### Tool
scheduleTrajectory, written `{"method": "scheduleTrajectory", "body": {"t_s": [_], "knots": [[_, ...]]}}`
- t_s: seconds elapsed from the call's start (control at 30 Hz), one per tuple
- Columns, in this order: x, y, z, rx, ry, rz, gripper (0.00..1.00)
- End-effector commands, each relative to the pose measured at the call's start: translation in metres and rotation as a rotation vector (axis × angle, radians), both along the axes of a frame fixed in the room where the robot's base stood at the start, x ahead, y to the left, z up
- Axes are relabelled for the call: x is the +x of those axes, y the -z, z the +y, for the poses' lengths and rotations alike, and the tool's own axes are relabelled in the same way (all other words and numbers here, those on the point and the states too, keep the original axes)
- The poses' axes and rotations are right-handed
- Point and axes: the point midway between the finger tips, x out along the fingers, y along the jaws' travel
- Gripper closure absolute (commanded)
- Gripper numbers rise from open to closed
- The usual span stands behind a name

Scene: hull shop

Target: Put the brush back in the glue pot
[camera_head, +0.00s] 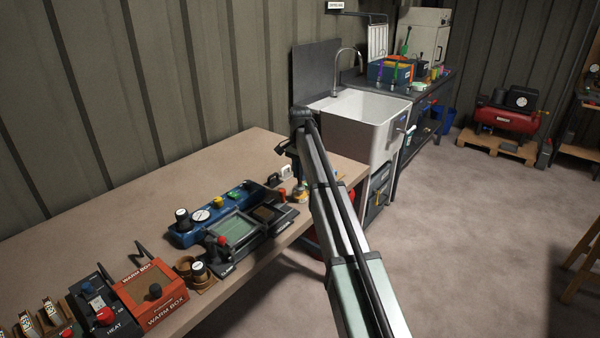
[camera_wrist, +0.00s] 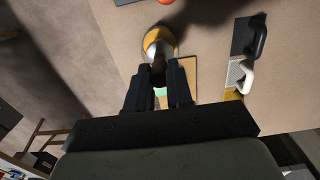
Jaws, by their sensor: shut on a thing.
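My gripper (camera_wrist: 158,75) points down over the workbench, and its dark fingers are close together on a small brown piece, which looks like the handle of the brush (camera_wrist: 158,72). The rest of the brush is hidden or hard to make out. A round orange-and-silver pot (camera_wrist: 159,35), which looks like the glue pot, is right beyond the fingertips in the wrist view. In the head view this pot (camera_head: 300,193) stands near the bench's right end, below my gripper (camera_head: 291,153). I cannot tell whether the brush touches the pot.
A black-handled tool (camera_wrist: 258,40) and a white-handled tool (camera_wrist: 246,76) lie beside the pot. A blue clamp machine (camera_head: 190,234) and an orange warm box (camera_head: 150,296) stand farther left on the bench (camera_head: 130,205). A white sink (camera_head: 355,118) stands beyond.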

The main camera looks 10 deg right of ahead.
Motion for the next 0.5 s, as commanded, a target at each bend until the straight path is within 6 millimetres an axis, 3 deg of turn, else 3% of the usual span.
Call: {"method": "scheduleTrajectory", "body": {"t_s": [0.1, 0.13, 0.3, 0.37, 0.5], "knots": [[-0.0001, 0.0032, 0.0000, 0.000, 0.000, 0.000, 1.00], [0.0000, 0.0027, 0.0000, 0.000, 0.000, 0.000, 0.77], [0.0000, 0.0024, 0.0000, 0.000, 0.000, 0.000, 0.60], [0.0000, 0.0024, 0.0000, 0.000, 0.000, 0.000, 0.55], [0.0000, 0.0023, 0.0000, 0.000, 0.000, 0.000, 0.54]]}}
